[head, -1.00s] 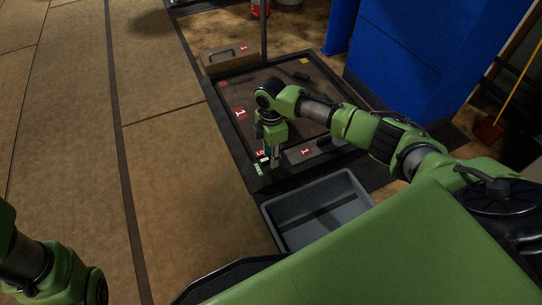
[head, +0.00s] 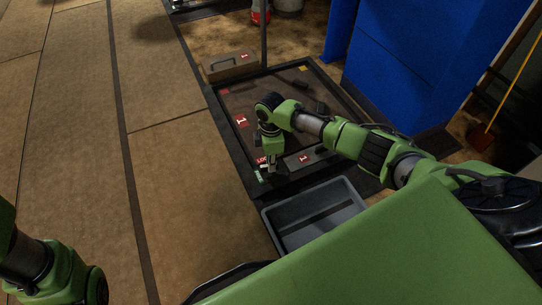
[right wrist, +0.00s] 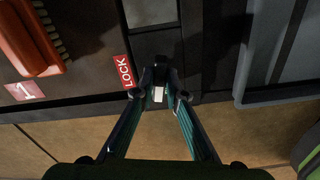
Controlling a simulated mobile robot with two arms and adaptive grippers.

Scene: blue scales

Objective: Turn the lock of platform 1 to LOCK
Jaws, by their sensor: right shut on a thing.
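Platform 1 (head: 275,84) is a dark-framed, brown-topped platform with red "1" labels. At its near left corner is a red LOCK label (head: 261,160) with a green label (head: 259,177) below it. The LOCK label also shows in the right wrist view (right wrist: 122,72). My right gripper (head: 268,168) points down at this corner. In the right wrist view its fingers (right wrist: 160,88) are closed on the lock (right wrist: 158,94), a small dark piece with a white patch, beside the LOCK label. The fingers hide part of it, so its exact turn is unclear. My left arm shows at lower left; its gripper is out of frame.
A grey bin (head: 315,217) stands just in front of the platform. A box with a handle (head: 229,66) is at its far left corner, near an upright pole. A blue cabinet (head: 405,65) stands behind right. The floor to the left is clear.

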